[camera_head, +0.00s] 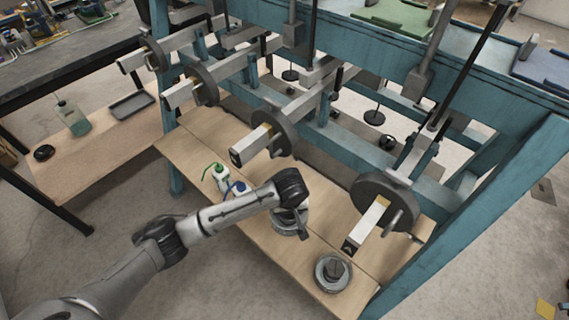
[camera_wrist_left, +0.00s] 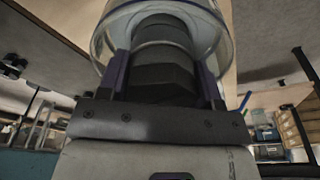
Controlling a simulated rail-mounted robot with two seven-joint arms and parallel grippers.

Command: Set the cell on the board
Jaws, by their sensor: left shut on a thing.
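My left gripper (camera_head: 289,210) is over the wooden board (camera_head: 262,238) in the head view. Its fingers are shut on the dark knob (camera_wrist_left: 163,62) of a round, clear-walled cell (camera_wrist_left: 222,40), as the left wrist view shows. In the head view the cell (camera_head: 288,231) shows as a grey round thing just below the gripper, partly hidden by it. I cannot tell whether it touches the board. A similar round grey piece with a dark top (camera_head: 333,272) stands on the board's front right. My right gripper is not in view.
A blue frame (camera_head: 268,92) with several lever arms and round discs (camera_head: 383,203) stands behind and above the board. Two small bottles, one green-capped (camera_head: 221,178) and one blue-capped (camera_head: 238,190), stand left of the gripper. A side table (camera_head: 95,160) holds a bottle and tray.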

